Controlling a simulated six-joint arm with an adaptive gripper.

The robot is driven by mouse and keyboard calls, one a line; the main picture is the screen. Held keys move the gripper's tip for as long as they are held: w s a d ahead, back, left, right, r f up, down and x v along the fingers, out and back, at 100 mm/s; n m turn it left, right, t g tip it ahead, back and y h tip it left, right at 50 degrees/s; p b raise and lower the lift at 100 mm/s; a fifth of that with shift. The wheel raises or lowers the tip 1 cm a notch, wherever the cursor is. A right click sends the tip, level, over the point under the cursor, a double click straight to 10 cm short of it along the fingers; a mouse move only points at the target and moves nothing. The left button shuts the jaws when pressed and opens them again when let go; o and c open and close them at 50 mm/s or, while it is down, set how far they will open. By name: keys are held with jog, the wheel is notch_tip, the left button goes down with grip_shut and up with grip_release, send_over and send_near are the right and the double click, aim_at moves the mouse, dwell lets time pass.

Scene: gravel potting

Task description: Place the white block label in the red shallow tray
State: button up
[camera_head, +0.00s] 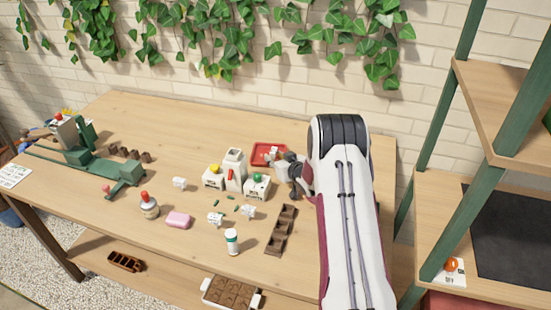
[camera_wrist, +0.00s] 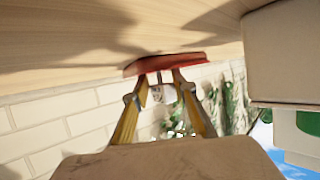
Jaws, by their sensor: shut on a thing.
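The red shallow tray (camera_head: 258,153) lies toward the back of the table, left of my arm. It also shows in the wrist view (camera_wrist: 190,60), just beyond my fingertips. My gripper (camera_wrist: 160,78) is shut on a small white block label (camera_wrist: 158,98) with dark marks, held between the yellow fingers. In the head view the white block (camera_head: 273,152) appears over the tray at the end of my gripper (camera_head: 279,157). I cannot tell whether the block touches the tray floor.
Other small white blocks (camera_head: 180,183) lie around the table middle. White containers with coloured tops (camera_head: 257,186) stand just in front of the tray. A brown cell strip (camera_head: 281,230), a white bottle (camera_head: 232,242) and a pink block (camera_head: 178,220) are nearer the front.

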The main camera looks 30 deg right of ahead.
jog(key=shift+f, duration=0.15)
jog(key=o, duration=0.6)
jog(key=shift+s+r, duration=0.35)
jog(key=shift+v, duration=5.6)
jog(key=shift+a+r, duration=0.1)
